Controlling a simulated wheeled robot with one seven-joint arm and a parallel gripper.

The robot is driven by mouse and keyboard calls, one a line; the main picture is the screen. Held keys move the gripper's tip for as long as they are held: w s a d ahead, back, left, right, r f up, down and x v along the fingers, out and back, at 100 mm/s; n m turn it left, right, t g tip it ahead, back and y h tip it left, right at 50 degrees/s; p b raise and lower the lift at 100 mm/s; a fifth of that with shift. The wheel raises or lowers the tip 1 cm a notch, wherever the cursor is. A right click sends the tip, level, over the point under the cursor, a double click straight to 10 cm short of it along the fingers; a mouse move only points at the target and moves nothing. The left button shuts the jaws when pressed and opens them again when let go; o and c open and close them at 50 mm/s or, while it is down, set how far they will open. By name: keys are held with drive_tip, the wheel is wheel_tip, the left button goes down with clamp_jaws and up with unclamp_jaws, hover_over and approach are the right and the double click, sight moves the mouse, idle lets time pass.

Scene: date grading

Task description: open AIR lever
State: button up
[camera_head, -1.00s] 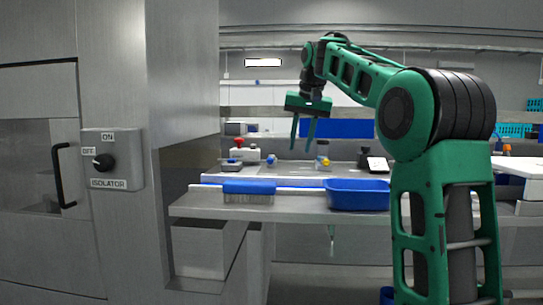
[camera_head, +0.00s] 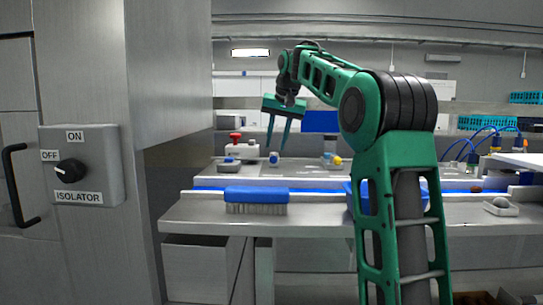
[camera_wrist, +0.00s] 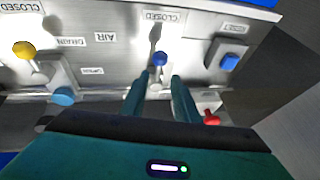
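The AIR label (camera_wrist: 106,37) shows upside down in the wrist view. Just right of it stands a lever with a blue knob (camera_wrist: 160,60), below a CLOSED label (camera_wrist: 162,17). In the head view this blue knob (camera_head: 273,157) is small, on the bench. My gripper (camera_wrist: 160,80) is open, its two fingers on either side of and short of the blue knob in the picture. Contact cannot be told. In the head view my gripper (camera_head: 277,146) points down over the knob.
A yellow-knobbed lever (camera_wrist: 24,48) stands left by the DRAIN label (camera_wrist: 70,42). Another blue knob (camera_wrist: 229,62) and a red knob (camera_wrist: 211,118) are to the right. A blue brush (camera_head: 255,195) lies on the front ledge. The isolator switch (camera_head: 69,170) is on the left cabinet.

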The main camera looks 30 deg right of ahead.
sight(274, 161)
drive_tip(key=shift+x, duration=2.4)
drive_tip(key=shift+s+d, duration=0.1)
clamp_jaws()
